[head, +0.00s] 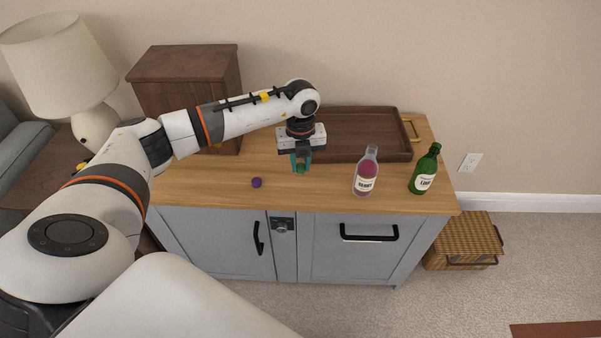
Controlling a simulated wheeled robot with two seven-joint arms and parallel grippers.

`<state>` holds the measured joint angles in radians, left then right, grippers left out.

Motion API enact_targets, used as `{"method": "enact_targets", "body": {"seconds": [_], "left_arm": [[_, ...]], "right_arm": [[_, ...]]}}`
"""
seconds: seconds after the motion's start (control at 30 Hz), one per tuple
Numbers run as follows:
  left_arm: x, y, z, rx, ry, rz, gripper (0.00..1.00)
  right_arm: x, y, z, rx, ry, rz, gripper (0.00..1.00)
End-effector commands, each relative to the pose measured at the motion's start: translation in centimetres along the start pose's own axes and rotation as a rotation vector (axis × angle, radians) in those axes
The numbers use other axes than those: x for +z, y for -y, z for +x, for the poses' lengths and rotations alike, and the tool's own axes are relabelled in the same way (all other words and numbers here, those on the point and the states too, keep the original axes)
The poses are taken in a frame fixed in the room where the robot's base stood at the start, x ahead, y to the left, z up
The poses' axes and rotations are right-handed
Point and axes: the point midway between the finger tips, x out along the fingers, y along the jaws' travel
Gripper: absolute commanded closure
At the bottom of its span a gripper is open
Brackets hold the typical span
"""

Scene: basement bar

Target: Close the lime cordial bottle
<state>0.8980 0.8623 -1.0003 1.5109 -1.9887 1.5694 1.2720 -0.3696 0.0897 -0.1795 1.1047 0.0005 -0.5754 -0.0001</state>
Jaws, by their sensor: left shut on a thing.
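The lime cordial bottle (425,170) is green glass with a pale label and stands upright near the right end of the wooden cabinet top. My left gripper (301,168) points down above the cabinet top, well to the left of that bottle. It is shut on a small green thing that looks like a cap (299,169), partly hidden by the fingers. My right gripper is not in view.
A bottle with dark pink liquid (366,172) stands upright between my left gripper and the green bottle. A small purple cap (256,182) lies on the cabinet top (210,190). A dark wooden tray (365,158) lies behind. A brown wooden box (190,65) stands at the back left.

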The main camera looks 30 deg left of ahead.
Motion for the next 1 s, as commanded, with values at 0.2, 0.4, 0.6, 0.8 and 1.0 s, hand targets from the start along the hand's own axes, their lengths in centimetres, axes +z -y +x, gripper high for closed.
{"method": "enact_targets", "body": {"seconds": [0.2,0.4,0.6,0.8,1.0], "left_arm": [[0.0,0.0,-3.1,0.0,-0.001,0.0,0.97],[0.0,0.1,-3.7,-0.001,0.0,0.0,0.97],[0.0,0.0,-3.6,-0.001,0.0,0.0,0.97],[0.0,0.0,-3.6,-0.001,0.0,0.0,0.97],[0.3,-0.2,-3.8,0.0,0.001,0.075,0.97]], "right_arm": [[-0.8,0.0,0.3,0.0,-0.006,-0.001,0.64],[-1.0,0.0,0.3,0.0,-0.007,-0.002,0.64],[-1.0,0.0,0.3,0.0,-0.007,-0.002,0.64],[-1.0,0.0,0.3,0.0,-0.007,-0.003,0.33],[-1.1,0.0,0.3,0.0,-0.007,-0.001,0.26]]}}
